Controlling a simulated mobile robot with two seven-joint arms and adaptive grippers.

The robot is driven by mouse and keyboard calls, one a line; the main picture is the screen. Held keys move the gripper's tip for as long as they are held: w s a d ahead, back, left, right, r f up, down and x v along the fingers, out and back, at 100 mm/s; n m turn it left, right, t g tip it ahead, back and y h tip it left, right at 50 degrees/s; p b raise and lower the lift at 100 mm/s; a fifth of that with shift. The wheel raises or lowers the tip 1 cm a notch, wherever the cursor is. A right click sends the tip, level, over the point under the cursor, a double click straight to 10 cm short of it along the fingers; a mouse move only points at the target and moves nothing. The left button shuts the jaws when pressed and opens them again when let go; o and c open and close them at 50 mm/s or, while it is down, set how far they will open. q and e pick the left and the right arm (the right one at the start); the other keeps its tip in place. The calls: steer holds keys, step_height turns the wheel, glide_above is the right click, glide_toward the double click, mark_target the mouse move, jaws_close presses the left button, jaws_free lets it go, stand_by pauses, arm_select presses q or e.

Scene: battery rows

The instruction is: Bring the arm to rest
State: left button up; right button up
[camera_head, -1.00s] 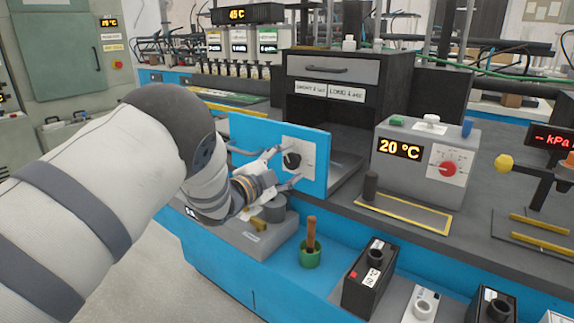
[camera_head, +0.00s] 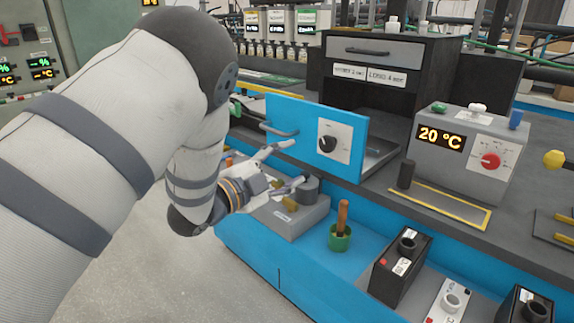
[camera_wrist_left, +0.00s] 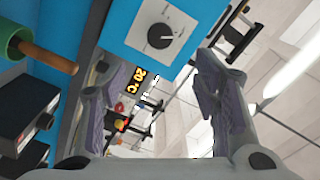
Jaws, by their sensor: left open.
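My left arm (camera_head: 85,165) comes in from the left side of the head view. Its gripper (camera_head: 295,166) is open and empty, pointing right, in front of and left of the blue drawn-out panel (camera_head: 302,122). The black dial (camera_head: 326,144) on that panel's white plate is apart from the fingers. In the left wrist view the two fingers (camera_wrist_left: 160,98) stand wide apart, with the dial (camera_wrist_left: 160,36) beyond them at the top. My right gripper is not in view.
A grey block with a round knob (camera_head: 309,188) lies just below the gripper. A green cup with a wooden handle (camera_head: 341,238) and black batteries (camera_head: 400,266) stand on the blue lower shelf. A 20 °C box (camera_head: 460,150) stands at right. Grey floor is clear at lower left.

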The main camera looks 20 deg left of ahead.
arm_select(q)
steer(key=shift+f, duration=0.1)
steer(key=s+a+f+n+g+y, duration=0.1)
steer(key=s+f+n+g+y, duration=0.3)
steer(key=s+f, duration=0.7)
steer(key=s+a+f+n+g+y, duration=0.15)
steer(key=s+f+n+g, duration=0.45)
steer(key=f, duration=0.9)
steer(key=s+d+f+n+g, duration=0.1)
steer(key=s+f+n+g, duration=0.1)
steer(key=s, duration=0.8)
steer(key=s+d+f+n+g, duration=0.1)
steer(key=s+g, duration=0.3)
steer(key=s, duration=0.6)
steer(key=s+d+f+n+g, duration=0.1)
steer(key=s+f+n+g, duration=0.2)
steer(key=s, duration=0.7)
steer(key=shift+s+d+n, duration=0.3)
steer(key=shift+d, duration=0.1)
steer(key=shift+f+y, duration=0.1)
steer(key=shift+y, duration=0.15)
